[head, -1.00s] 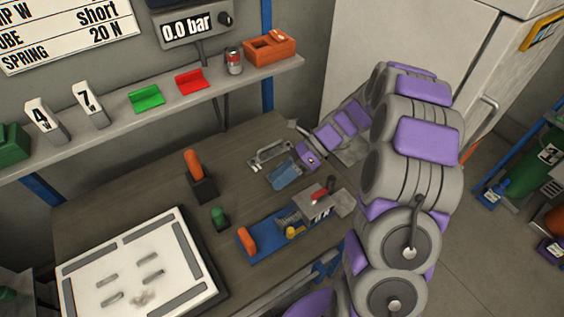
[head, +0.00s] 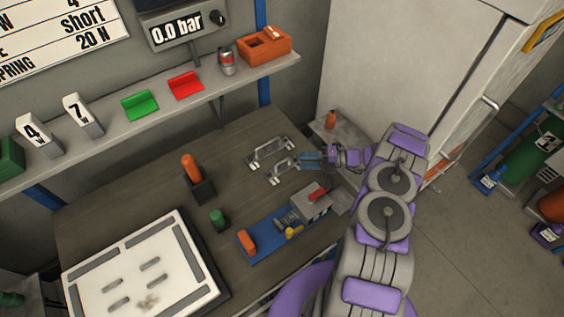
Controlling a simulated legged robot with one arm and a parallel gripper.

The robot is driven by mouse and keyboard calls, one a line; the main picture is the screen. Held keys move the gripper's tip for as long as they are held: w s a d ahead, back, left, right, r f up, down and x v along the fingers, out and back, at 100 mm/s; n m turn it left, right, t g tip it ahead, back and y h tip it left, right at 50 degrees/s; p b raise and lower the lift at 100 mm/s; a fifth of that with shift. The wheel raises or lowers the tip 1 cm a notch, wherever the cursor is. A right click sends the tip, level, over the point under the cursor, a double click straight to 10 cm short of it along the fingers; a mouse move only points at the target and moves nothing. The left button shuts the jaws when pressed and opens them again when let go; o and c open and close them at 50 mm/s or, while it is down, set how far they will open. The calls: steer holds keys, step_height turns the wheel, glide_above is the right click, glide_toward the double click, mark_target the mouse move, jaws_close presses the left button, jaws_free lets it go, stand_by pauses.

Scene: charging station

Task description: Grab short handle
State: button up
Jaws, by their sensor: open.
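Two grey metal handles lie side by side on the dark workbench (head: 140,185). The nearer one is the short handle (head: 282,173), and the farther one is a longer handle (head: 268,151). My gripper (head: 302,161), with blue fingers, comes in from the right and is open. Its tips are at the right end of the short handle in the picture. I cannot tell whether they touch it or are just above it. Most of the short handle is in plain view.
A blue fixture (head: 280,228) with an orange grip and a grey block stands nearer on the bench. An orange handle in a black holder (head: 199,183), a green knob (head: 218,219) and a white panel (head: 140,272) are to the left. A shelf (head: 160,115) runs above.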

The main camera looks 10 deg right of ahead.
mark_target(287, 169)
steer(key=shift+w+d+f+m, duration=0.1)
steer(key=shift+d+f+m, duration=0.3)
steer(key=shift+f, duration=0.1)
steer(key=b+x, duration=0.1)
steer(key=x, duration=0.6)
steer(key=shift+a+r, duration=0.15)
steer(key=shift+a, duration=0.2)
jaws_close()
